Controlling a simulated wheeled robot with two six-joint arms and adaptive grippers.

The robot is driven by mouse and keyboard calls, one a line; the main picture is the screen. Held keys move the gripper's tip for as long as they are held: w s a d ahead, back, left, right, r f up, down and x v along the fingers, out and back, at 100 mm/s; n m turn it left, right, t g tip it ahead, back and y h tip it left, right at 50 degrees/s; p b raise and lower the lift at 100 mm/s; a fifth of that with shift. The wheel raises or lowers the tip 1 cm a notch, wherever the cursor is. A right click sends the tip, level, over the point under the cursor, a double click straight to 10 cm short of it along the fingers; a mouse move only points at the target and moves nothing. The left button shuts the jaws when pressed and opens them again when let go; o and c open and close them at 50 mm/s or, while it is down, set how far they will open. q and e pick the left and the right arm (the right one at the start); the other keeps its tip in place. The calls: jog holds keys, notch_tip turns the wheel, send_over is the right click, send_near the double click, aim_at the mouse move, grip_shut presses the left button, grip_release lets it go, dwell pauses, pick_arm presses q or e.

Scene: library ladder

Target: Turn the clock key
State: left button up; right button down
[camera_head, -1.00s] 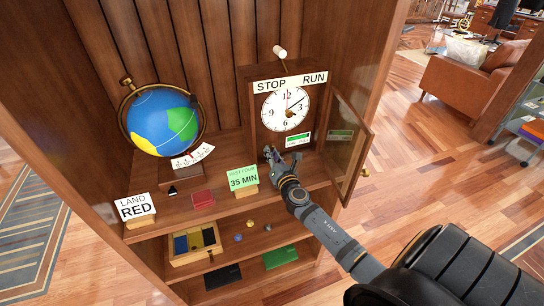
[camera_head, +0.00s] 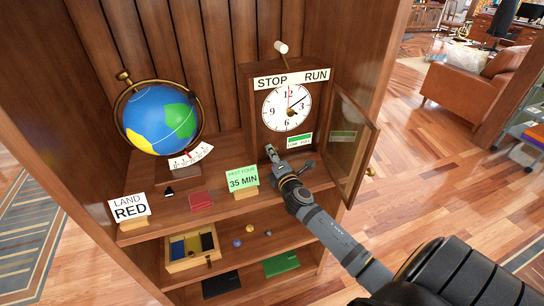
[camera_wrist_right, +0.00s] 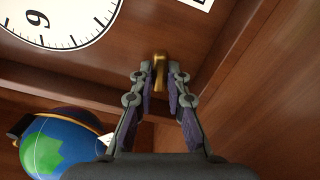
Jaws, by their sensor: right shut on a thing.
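The wooden clock (camera_head: 262,134) stands on the upper shelf with a white dial, a STOP–RUN label on top and its glass door (camera_head: 352,140) swung open to the right. A small brass key (camera_wrist_right: 159,60) sticks out of the wood below the dial in the right wrist view. My right gripper (camera_head: 270,150) reaches to the lower front of the clock. In the wrist view its fingertips (camera_wrist_right: 158,75) are closed on the key from both sides. In the head view the gripper hides the key. My left gripper is not in view.
A globe (camera_head: 160,120) with a scale stands to the left. A LAND RED card (camera_head: 130,207), a red box (camera_head: 201,201) and a green 35 MIN card (camera_head: 242,179) line the shelf front. A lever with a white knob (camera_head: 281,47) rises above the clock. The open door is close to my arm.

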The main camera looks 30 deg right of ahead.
jog(key=shift+m, duration=0.5)
jog(key=c, duration=1.3)
grip_release()
jog(key=v, duration=1.2)
